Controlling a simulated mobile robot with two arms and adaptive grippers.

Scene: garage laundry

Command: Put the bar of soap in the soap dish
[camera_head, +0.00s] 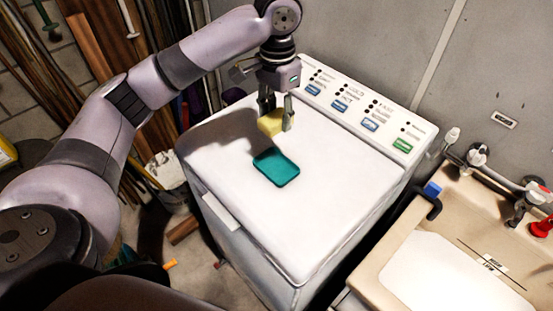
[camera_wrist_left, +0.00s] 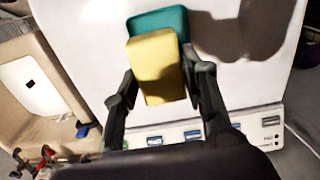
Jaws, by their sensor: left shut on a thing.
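The bar of soap is a yellow block (camera_head: 271,123), held between the fingers of my left gripper (camera_head: 276,118) above the washer top. In the left wrist view the yellow soap (camera_wrist_left: 157,65) sits between the two fingers of the left gripper (camera_wrist_left: 162,92). The soap dish is a flat teal rectangle with rounded corners (camera_head: 276,168), lying on the white top, just below and in front of the soap in the head view. In the left wrist view the teal dish (camera_wrist_left: 160,20) is partly hidden behind the soap. My right gripper is not in view.
The white washer (camera_head: 320,210) has a control panel (camera_head: 360,108) along its back edge, and its top around the dish is clear. A beige sink (camera_head: 440,265) with taps stands at the right. Boards and poles lean at the left.

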